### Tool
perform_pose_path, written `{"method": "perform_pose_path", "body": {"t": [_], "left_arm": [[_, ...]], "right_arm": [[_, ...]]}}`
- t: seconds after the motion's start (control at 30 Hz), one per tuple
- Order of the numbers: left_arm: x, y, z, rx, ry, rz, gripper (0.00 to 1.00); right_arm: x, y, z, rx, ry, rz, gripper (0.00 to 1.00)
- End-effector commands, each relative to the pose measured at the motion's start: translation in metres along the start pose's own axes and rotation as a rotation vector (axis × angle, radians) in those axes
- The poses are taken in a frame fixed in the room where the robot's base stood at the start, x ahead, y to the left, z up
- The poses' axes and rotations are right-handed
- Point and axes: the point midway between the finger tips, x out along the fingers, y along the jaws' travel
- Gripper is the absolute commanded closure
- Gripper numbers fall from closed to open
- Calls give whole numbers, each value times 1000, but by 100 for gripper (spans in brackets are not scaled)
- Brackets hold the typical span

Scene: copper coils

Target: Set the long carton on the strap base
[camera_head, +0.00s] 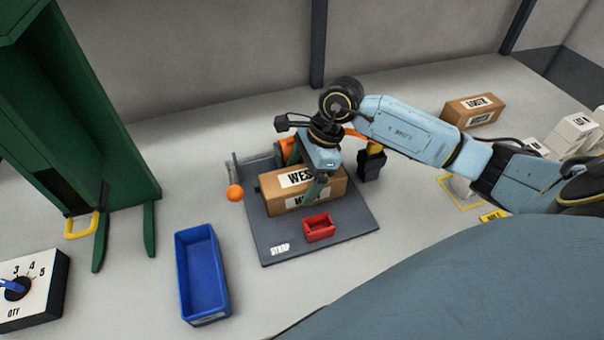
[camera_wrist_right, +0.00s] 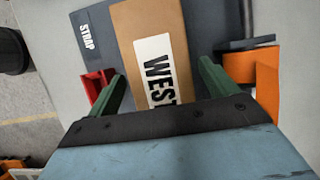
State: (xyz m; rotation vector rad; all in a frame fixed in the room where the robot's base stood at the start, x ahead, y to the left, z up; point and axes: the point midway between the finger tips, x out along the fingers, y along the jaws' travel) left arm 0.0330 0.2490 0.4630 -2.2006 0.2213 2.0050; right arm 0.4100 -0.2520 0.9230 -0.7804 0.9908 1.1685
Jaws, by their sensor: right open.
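The long carton (camera_head: 272,184) is brown with white "WEST" labels and lies on the dark grey strap base (camera_head: 345,235), which carries a "STRAP" label. My right gripper (camera_head: 305,172) is right over the carton, with its green fingers on either side of it. In the right wrist view the carton (camera_wrist_right: 125,40) lies between the two spread fingers (camera_wrist_right: 160,85), with the base (camera_wrist_right: 95,65) under it. The gripper is open. My left gripper is not in view.
A small red bin (camera_head: 320,228) stands on the base in front of the carton. An orange ball-ended lever (camera_head: 235,193) is at the base's left edge. A blue bin (camera_head: 203,275), a green frame (camera_head: 120,130) and a dial box (camera_head: 32,290) stand left. Another carton (camera_head: 473,109) lies back right.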

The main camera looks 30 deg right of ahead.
Motion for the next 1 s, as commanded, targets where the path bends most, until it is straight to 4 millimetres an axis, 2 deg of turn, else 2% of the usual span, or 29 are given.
{"method": "perform_pose_path", "body": {"t": [0.5, 0.7, 1.0], "left_arm": [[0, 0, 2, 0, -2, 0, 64], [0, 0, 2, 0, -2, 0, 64], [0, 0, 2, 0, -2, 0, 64]], "right_arm": [[-102, -1, 0, 0, 1, -5, 15], [-118, -1, 0, 0, 0, -2, 15], [-120, 0, 0, 0, -1, -1, 15]]}}
